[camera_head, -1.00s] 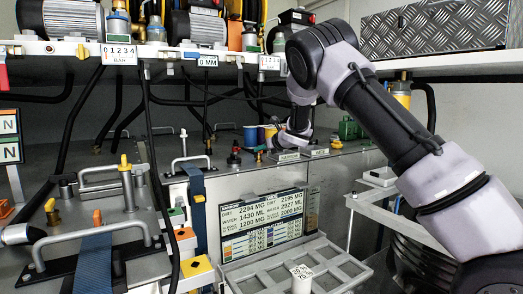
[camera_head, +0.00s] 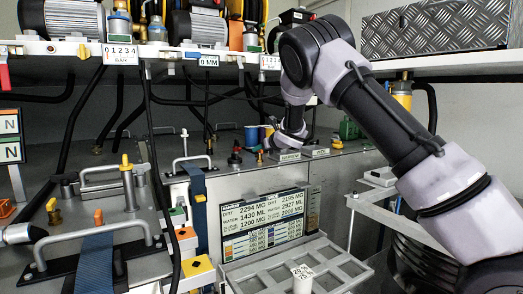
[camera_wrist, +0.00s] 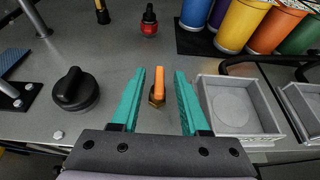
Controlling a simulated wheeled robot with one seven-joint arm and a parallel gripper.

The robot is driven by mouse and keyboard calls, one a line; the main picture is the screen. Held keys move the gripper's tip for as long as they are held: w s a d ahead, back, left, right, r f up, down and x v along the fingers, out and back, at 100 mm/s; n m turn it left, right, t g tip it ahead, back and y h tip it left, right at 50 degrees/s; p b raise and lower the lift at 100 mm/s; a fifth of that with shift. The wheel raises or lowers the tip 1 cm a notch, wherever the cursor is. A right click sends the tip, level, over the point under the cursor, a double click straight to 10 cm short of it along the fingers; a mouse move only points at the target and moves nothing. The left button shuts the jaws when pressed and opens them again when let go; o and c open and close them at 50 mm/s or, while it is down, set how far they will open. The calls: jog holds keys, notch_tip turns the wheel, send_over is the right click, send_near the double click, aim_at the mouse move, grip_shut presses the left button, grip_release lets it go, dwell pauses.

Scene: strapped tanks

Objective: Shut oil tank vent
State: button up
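A small valve with an orange lever (camera_wrist: 158,82) on a brass base stands on the grey tank top in the wrist view. No readable label there marks it as the oil tank vent. Its lever points away from my gripper's palm. My gripper (camera_wrist: 160,85) is open, its two teal fingers on either side of the valve with gaps on both sides. I cannot tell how far the fingertips are above the tank top. In the head view the wrist end (camera_head: 288,140) is over the back tank; the fingers are not clear there.
A black round cap (camera_wrist: 75,90) is left of the fingers and a grey open tray (camera_wrist: 238,136) right. A red and black knob (camera_wrist: 149,20) stands beyond. Coloured cylinders (camera_wrist: 240,22) crowd the upper right.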

jog(key=v, duration=1)
jog(key=shift+s+d+r, duration=0.15)
jog(key=shift+s+d, duration=0.1)
jog(key=shift+s, duration=0.05)
jog(key=s+d+r+m+t+h, duration=0.15)
jog(key=d+r+m+h, duration=0.35)
jog(key=d+m, duration=1)
jog(key=s+d+r+m+g+h, duration=0.15)
jog(key=s+d+r+m, duration=0.35)
jog(key=s+d+m, duration=0.55)
jog(key=s+d+m+g+y, duration=0.1)
jog(key=s+m+g, duration=0.3)
jog(key=s+m, duration=1.7)
jog(key=s, duration=0.7)
jog(key=shift+d+f, duration=0.25)
jog(key=shift+d, duration=0.15)
